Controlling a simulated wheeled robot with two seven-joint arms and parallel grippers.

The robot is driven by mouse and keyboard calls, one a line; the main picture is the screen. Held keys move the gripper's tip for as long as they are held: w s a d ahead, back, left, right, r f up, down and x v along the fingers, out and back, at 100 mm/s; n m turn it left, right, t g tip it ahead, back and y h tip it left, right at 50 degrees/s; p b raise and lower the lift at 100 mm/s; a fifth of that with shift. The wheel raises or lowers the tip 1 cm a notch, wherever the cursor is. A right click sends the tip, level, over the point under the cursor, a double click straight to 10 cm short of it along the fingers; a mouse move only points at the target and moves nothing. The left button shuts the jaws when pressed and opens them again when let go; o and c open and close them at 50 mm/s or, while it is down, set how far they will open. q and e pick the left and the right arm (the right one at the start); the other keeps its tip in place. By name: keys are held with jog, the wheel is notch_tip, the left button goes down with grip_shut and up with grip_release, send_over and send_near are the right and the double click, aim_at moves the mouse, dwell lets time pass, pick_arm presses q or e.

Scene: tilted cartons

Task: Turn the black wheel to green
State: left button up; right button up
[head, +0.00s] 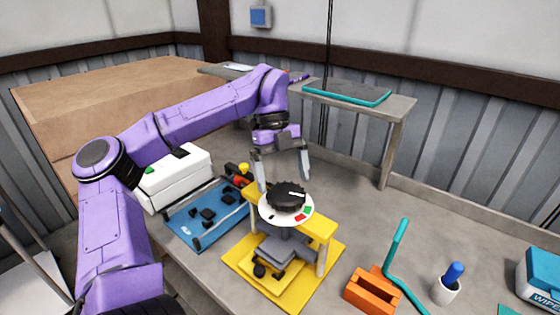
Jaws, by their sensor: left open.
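The black wheel (288,195) is a knobbed disc on a round white dial plate (284,219). The plate carries a green patch (308,210) at its right, a red patch (300,217) at its front right and a small dark mark at its front left. The wheel stands on a yellow stand (320,228). My left gripper (284,183) is open, pointing down above the wheel, with one finger near its left edge and the other toward its far right. I cannot tell whether either finger touches. Which patch the wheel points to is unclear. My right gripper is not in view.
Left of the stand are a blue tray (184,232) with black parts and a white case (178,180). On the right are an orange block (371,291), a teal bent bar (394,255), a white cup (446,291) and a wipes box (542,280). A raised shelf (395,120) stands behind.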

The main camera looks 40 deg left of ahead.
pick_arm(q)
jog(key=v, duration=0.7)
jog(key=shift+r, duration=0.2)
jog(key=shift+a, duration=0.1)
